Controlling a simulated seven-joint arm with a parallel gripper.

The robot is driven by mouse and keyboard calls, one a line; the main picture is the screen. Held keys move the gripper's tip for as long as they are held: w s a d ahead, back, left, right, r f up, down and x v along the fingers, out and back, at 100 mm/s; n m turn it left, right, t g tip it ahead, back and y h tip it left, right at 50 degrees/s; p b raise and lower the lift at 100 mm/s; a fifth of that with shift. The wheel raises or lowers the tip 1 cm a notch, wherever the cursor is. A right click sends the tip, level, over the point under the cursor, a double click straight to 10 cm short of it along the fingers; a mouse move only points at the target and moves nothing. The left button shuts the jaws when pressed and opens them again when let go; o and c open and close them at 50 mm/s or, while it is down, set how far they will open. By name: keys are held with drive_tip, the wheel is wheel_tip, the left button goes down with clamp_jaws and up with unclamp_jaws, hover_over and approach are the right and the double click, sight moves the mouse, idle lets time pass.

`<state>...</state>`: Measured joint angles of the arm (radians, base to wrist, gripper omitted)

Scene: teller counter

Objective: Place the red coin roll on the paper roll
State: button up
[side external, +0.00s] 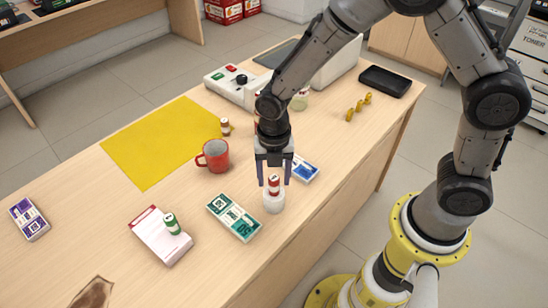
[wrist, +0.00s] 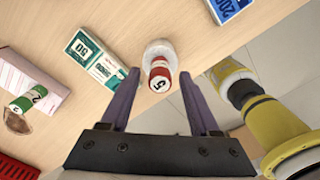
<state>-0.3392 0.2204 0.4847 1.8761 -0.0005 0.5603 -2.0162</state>
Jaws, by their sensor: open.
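The red coin roll (side external: 274,183) stands upright on top of the white paper roll (side external: 273,203), near the counter's front edge. In the wrist view the red coin roll (wrist: 159,74) shows its end marked 5, with the paper roll (wrist: 161,49) beneath it. My gripper (side external: 273,181) is open above the paper roll, its fingers on either side of the coin roll and apart from it. In the wrist view the gripper (wrist: 159,80) shows a clear gap between each finger and the roll.
A green banknote bundle (side external: 234,217) and a blue one (side external: 304,169) lie beside the paper roll. A red mug (side external: 213,156) stands behind. A green coin roll (side external: 171,223) rests on a pink-and-white pad (side external: 160,237). A yellow mat (side external: 160,142) lies at the back.

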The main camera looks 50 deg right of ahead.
sight(274, 177)
drive_tip(key=s+d+r+m+t, duration=0.1)
drive_tip(key=d+r+m, duration=0.15)
drive_tip(key=r, duration=0.35)
drive_tip(key=s+d+r+m, duration=0.1)
drive_tip(key=s+r+m, duration=0.15)
drive_tip(key=r, duration=0.35)
drive_tip(key=s+d+r+m+t, duration=0.1)
drive_tip(key=r+m, duration=0.2)
drive_tip(key=r, duration=0.2)
drive_tip(key=s+d+r+m+t, duration=0.1)
drive_tip(key=s+d+r+m, duration=0.1)
drive_tip(key=s+m, duration=0.4)
drive_tip(key=s+d+r+m+t, duration=0.2)
drive_tip(key=s+d+m, duration=0.3)
drive_tip(key=m, duration=0.8)
drive_tip(key=shift+s+d+r+t, duration=0.3)
drive_tip(key=shift+s+r, duration=0.2)
drive_tip(key=shift+s, duration=0.55)
